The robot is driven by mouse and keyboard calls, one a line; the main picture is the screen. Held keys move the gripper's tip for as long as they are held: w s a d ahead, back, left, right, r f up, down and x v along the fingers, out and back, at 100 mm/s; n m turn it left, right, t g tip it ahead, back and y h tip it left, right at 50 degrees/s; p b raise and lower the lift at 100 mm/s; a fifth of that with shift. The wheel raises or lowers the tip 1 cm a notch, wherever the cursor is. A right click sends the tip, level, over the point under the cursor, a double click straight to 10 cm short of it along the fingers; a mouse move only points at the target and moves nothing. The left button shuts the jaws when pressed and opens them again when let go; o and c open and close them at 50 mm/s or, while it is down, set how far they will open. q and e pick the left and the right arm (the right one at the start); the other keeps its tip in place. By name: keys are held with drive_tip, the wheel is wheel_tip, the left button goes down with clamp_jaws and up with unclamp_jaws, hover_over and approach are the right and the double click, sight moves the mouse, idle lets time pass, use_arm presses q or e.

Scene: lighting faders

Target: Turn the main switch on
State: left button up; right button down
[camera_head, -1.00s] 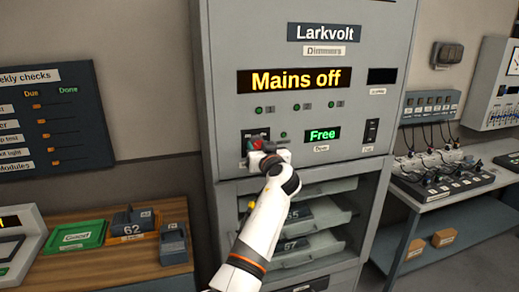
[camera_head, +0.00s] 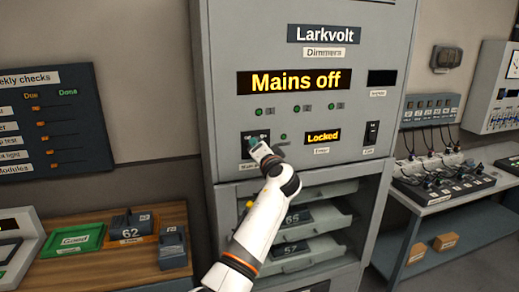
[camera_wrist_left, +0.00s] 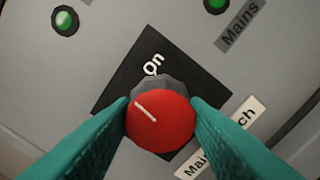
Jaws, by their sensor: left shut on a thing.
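The main switch is a round red knob (camera_wrist_left: 160,124) with a white pointer line, on a black plate (camera_wrist_left: 125,75) marked "On". In the left wrist view the pointer slants toward the upper left, beside the word "On" rather than straight at it. My left gripper (camera_head: 254,147) is shut on the knob, one teal finger on each side. In the head view the gripper mostly hides the knob. The cabinet display (camera_head: 294,81) reads "Mains off". My right gripper is not in view.
Open shelves with numbered modules (camera_head: 297,217) lie below the panel. A wooden bench (camera_head: 110,262) stands left, and a table with plugged units (camera_head: 440,185) right.

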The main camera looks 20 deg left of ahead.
use_arm(q)
drive_tip(key=shift+r+m+p, duration=0.2)
drive_tip(key=shift+m+p, duration=1.25)
drive_tip(key=shift+m, duration=2.15)
drive_tip(key=o, duration=0.9)
drive_tip(key=shift+o, duration=0.4)
drive_tip(key=shift+w+a+f, duration=0.1)
drive_tip(key=shift+f, duration=0.05)
